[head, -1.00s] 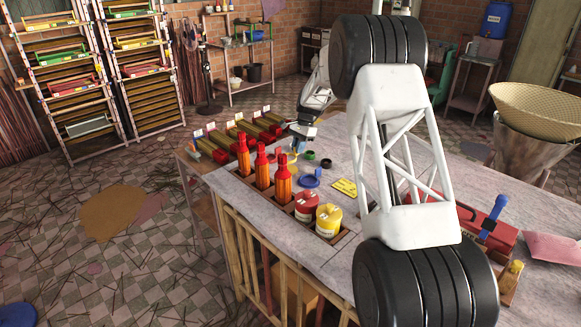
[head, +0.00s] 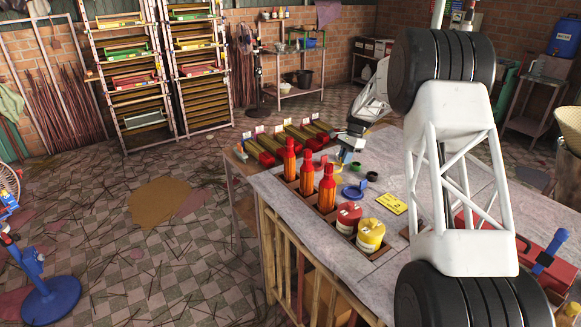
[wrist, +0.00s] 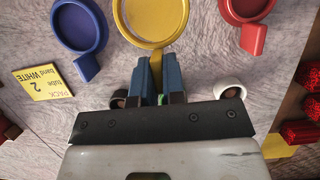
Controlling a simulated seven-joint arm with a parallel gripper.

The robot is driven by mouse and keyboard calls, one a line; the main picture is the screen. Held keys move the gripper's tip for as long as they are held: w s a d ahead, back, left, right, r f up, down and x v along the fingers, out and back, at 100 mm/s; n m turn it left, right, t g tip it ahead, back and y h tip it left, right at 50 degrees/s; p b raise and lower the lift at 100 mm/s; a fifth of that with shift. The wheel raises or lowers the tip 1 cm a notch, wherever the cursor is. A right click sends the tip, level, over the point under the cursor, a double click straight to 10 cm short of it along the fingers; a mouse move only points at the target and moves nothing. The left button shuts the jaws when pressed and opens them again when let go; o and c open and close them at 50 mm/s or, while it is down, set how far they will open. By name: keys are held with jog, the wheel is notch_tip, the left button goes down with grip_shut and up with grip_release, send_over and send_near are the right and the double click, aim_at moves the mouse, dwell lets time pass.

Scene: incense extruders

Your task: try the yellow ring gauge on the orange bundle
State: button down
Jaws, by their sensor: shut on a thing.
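In the wrist view the yellow ring gauge (wrist: 181,38) is at top centre, its upper edge cut off. My gripper (wrist: 157,66) has its blue fingers closed on the gauge's short handle. I cannot tell whether the ring is clear of the tabletop. In the head view my gripper (head: 350,148) is over the far part of the table, beyond the tall holders; the ring is hard to make out there. Three orange bundles with red tops (head: 327,190) stand upright in a row in the table's rack. The ring is around none of them.
A blue ring gauge (wrist: 80,24) and a red ring gauge (wrist: 246,8) lie either side of the yellow one. A yellow card (wrist: 42,82), a white band (wrist: 230,89), a red pot (head: 348,216) and a yellow pot (head: 371,234) are nearby.

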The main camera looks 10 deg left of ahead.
jog(key=s+a+r, duration=0.1)
jog(key=a+r, duration=1.4)
jog(key=a, duration=0.2)
jog(key=shift+s+r, duration=0.2)
jog(key=shift+r, duration=0.05)
jog(key=shift+f, duration=0.3)
jog(key=shift+f, duration=0.8)
jog(key=shift+f, duration=0.65)
jog(key=shift+f, duration=0.4)
jog(key=shift+f, duration=0.3)
